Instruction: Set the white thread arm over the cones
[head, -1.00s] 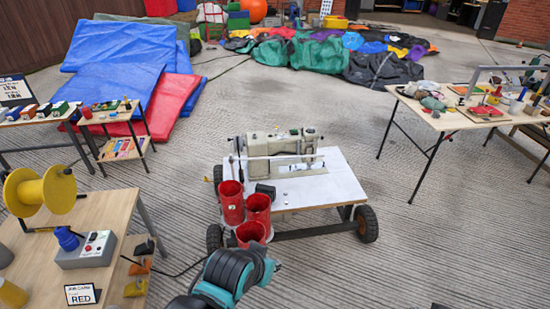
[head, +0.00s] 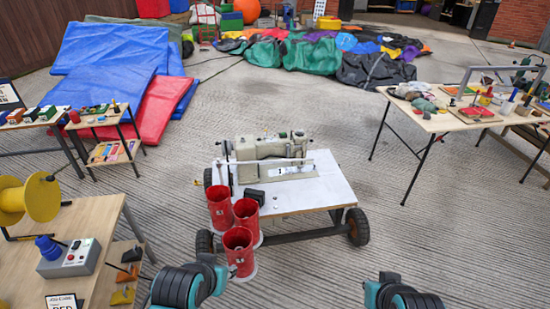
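A white rod (head: 265,161), which looks like the thread arm, runs level across the front of the cream sewing machine (head: 270,146) on a wheeled cart. Its left end is by a thin upright post (head: 227,165). Three red open-topped cylinders (head: 220,205) stand at the cart's front left corner, one nearer to me. The rod lies behind them in the picture, not over them. I cannot make out thread cones inside. My arms show at the bottom edge, left and right of centre, apart from the cart. No gripper fingers show.
A black box (head: 255,196) sits on the cart's white top (head: 320,190). A wooden table (head: 88,225) with a yellow spool (head: 42,198) and grey control box (head: 69,260) stands at left. Another table (head: 446,122) stands at right. The floor right of the cart is clear.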

